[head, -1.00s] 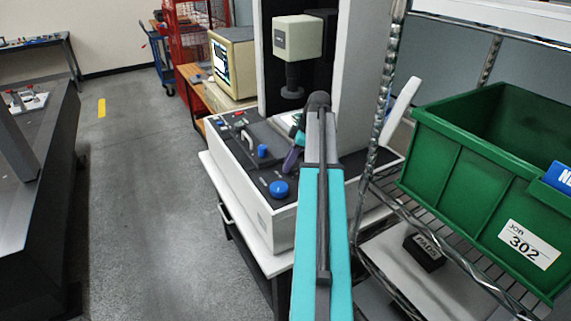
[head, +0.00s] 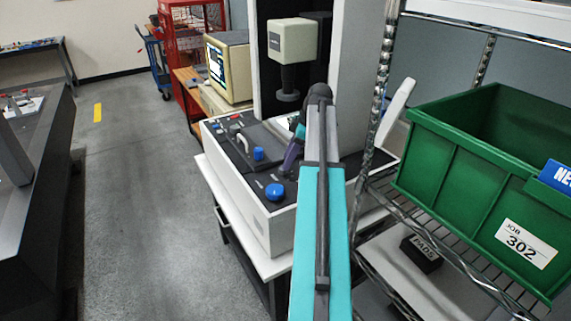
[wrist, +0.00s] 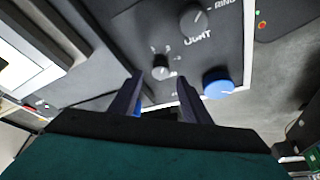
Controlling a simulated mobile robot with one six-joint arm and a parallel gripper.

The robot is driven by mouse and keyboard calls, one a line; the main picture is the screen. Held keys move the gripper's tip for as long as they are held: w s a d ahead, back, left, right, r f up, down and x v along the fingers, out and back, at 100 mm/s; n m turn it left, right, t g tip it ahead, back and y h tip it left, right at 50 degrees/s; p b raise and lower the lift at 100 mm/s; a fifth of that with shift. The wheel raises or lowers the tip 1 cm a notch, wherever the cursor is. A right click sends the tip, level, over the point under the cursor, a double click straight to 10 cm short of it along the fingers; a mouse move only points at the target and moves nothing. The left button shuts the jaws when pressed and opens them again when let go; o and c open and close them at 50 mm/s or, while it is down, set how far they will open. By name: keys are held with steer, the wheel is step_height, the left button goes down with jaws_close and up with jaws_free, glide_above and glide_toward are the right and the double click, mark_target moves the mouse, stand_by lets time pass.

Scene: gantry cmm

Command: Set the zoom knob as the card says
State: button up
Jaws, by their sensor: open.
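A small dark knob (wrist: 161,70) with numerals around it sits on the dark panel, just beyond my fingertips in the wrist view. Its name label is not readable, so I cannot confirm that it is the zoom knob. A larger grey knob (wrist: 193,18) lettered LIGHT is above it. A big blue knob (wrist: 218,83) is to the right; a big blue knob also shows in the head view (head: 275,192). My gripper (wrist: 157,84) is open, its fingers apart and apparently empty. In the head view my gripper (head: 292,154) is over the panel, partly hidden by my arm. No card is recognisable.
A small blue control (head: 258,153) and a pale curved handle (head: 243,142) stand on the panel. A wire rack with a green bin (head: 455,175) is close on the right. The left floor is clear.

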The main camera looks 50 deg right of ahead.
steer(key=b+v, duration=0.1)
steer(key=v, duration=0.9)
steer(key=shift+r+b, duration=0.2)
steer(key=shift+b, duration=0.2)
steer(key=shift+w, duration=0.15)
